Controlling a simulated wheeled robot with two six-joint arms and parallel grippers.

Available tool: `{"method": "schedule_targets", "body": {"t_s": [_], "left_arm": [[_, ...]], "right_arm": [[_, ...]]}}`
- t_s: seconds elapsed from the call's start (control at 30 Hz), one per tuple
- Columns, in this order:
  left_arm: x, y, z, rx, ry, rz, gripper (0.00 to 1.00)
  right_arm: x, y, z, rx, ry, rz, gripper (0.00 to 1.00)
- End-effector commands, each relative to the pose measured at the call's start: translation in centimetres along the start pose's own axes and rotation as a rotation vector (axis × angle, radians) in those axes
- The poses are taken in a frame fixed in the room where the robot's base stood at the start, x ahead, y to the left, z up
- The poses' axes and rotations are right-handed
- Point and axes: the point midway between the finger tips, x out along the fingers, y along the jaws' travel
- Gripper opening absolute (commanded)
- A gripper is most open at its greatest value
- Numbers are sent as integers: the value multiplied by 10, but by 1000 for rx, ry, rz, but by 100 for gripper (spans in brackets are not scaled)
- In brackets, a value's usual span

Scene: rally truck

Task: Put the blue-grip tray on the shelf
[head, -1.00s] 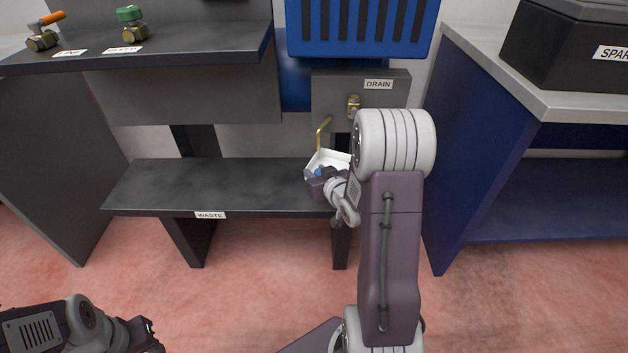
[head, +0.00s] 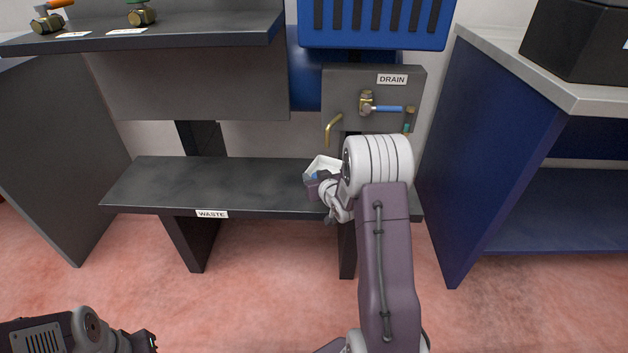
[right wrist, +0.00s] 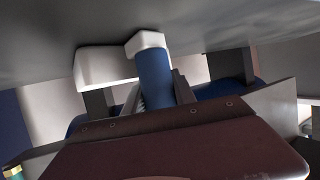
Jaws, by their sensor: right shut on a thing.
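The white tray (head: 324,163) with its blue grip (head: 311,177) is at the right part of the dark shelf (head: 220,180) labelled WASTE, below and left of the brass drain spout (head: 333,128). My right gripper (head: 313,186) is shut on the blue grip, at the tray's near side. In the right wrist view the white tray (right wrist: 100,68) and blue grip (right wrist: 154,78) show close against a grey surface; I cannot tell whether they touch it. My forearm hides part of the shelf's right end. My left gripper (head: 150,342) is low at the left, its jaw opening unclear.
A drain panel (head: 345,90) with a blue-handled valve (head: 388,108) stands above the tray. A blue cabinet (head: 500,150) is at the right. An upper shelf (head: 200,32) overhangs at the left. The WASTE shelf's left and middle are bare.

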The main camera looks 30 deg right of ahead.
Motion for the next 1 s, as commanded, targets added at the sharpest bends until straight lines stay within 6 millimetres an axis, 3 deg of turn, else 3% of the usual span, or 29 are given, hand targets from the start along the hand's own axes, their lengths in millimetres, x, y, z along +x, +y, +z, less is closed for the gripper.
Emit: {"method": "schedule_targets", "body": {"t_s": [0.1,0.13,0.2,0.57,0.67,0.87,1.0], "left_arm": [[3,0,0,0,0,0,36],[2,0,0,0,0,0,36],[2,0,0,0,0,0,36],[-3,0,0,0,0,0,36],[-9,0,-1,0,0,0,36],[-28,1,-3,0,0,0,36],[-17,0,-2,0,0,0,36]], "right_arm": [[1,0,3,0,1,0,0],[1,0,3,0,0,0,34],[1,0,2,0,0,0,54],[-1,0,-3,0,1,0,54],[-14,1,-4,1,0,1,54],[-61,0,-5,2,-2,1,54],[-88,1,0,0,3,2,54]]}}
